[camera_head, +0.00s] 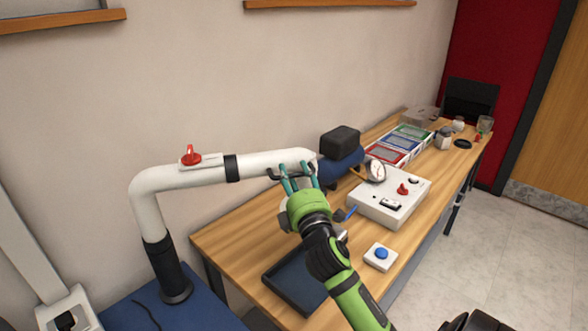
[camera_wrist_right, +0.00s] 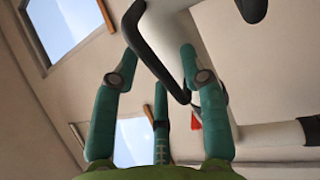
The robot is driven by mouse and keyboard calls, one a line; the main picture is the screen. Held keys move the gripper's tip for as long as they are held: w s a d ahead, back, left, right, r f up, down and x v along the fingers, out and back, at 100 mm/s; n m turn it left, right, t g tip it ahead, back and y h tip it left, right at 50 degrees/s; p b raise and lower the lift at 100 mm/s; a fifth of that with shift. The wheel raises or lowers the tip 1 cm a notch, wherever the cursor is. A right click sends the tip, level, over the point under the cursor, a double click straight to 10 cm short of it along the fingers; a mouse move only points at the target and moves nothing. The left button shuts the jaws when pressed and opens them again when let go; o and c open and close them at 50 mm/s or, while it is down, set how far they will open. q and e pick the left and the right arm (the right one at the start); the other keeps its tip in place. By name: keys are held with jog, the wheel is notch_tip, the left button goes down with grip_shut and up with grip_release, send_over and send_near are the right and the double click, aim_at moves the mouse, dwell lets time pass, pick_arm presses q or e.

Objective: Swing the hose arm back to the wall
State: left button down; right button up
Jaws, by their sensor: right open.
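The hose arm is a white tube (camera_head: 205,177) with black joints. It rises from a black base (camera_head: 170,275) at the left and reaches right in front of the wall, over the wooden bench. A red lever (camera_head: 190,154) sits on top. A dark handle bar (camera_head: 275,174) hangs by its free end. My right gripper (camera_head: 295,170), green with teal fingers, is open at this handle. In the right wrist view the dark handle (camera_wrist_right: 158,55) runs between the fingers (camera_wrist_right: 160,62); contact cannot be told. My left gripper is not in view.
On the wooden bench (camera_head: 235,242) stand a white control box (camera_head: 365,207) with a gauge, a blue button box (camera_head: 380,257), a dark tray (camera_head: 290,282) and a blue-black device (camera_head: 342,158). The wall (camera_head: 180,80) is behind the arm. Clear floor (camera_head: 500,250) lies right of the bench.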

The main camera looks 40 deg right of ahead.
jog(key=shift+w+d+r, duration=0.1)
jog(key=shift+w+r, duration=0.05)
jog(key=shift+w, duration=0.1)
grip_shut()
